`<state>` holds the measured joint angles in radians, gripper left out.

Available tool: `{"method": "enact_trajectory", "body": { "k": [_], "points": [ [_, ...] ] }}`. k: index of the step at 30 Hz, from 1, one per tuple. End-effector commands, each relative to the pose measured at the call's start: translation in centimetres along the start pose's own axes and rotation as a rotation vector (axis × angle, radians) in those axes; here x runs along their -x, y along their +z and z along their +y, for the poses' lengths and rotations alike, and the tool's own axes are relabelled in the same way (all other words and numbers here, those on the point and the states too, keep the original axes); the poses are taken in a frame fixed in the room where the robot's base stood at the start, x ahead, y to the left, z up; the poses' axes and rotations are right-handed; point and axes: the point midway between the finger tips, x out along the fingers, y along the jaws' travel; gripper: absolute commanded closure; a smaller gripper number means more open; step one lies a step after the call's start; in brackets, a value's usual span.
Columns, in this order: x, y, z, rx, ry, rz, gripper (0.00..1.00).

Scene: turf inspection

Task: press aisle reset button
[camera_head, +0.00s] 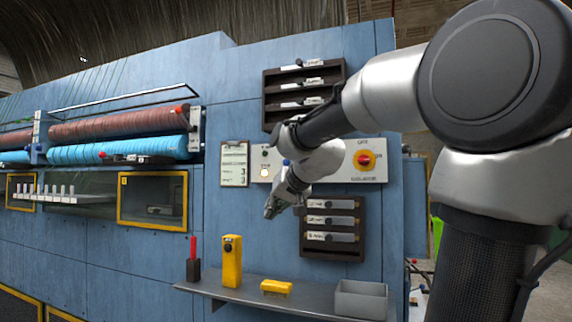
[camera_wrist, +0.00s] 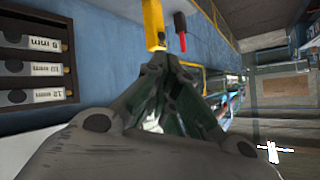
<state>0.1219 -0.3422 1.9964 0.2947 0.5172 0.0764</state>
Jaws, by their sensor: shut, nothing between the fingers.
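A white control panel (camera_head: 352,172) is mounted on the blue machine wall, partly hidden behind my arm. Its left end carries a small pale round button (camera_head: 264,172), which looks lit; the lettering near it is too small to read. A red and yellow rotary isolator switch (camera_head: 364,159) sits on its right part. My gripper (camera_head: 271,209) is shut and empty, pointing downward just below the pale button and apart from it. In the wrist view my gripper (camera_wrist: 176,62) shows its fingers together; the button does not show there.
A clipboard (camera_head: 234,164) hangs left of the panel. Label racks are above (camera_head: 283,88) and below (camera_head: 333,246) it. A grey shelf (camera_head: 225,290) below holds a yellow device (camera_head: 232,261), a red-handled tool (camera_head: 193,248), a yellow block (camera_head: 276,287) and a grey bin (camera_head: 361,299).

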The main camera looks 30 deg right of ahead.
Motion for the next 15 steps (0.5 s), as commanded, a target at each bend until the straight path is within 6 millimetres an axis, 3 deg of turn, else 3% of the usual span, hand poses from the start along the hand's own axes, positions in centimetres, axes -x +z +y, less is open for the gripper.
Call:
{"method": "enact_trajectory", "body": {
  "k": [1,3,6,10,15],
  "points": [
    [-1.1,-3.2,-0.2,-0.038,-0.009,0.059,1.0],
    [-2.3,-7.5,-0.6,-0.093,-0.028,0.15,1.0],
    [-3.6,-13.0,-0.6,-0.163,-0.049,0.267,1.0],
    [-4.6,-17.9,-0.1,-0.229,-0.069,0.38,1.0],
    [-5.0,-20.8,0.2,-0.269,-0.082,0.448,1.0]
  ]
}}
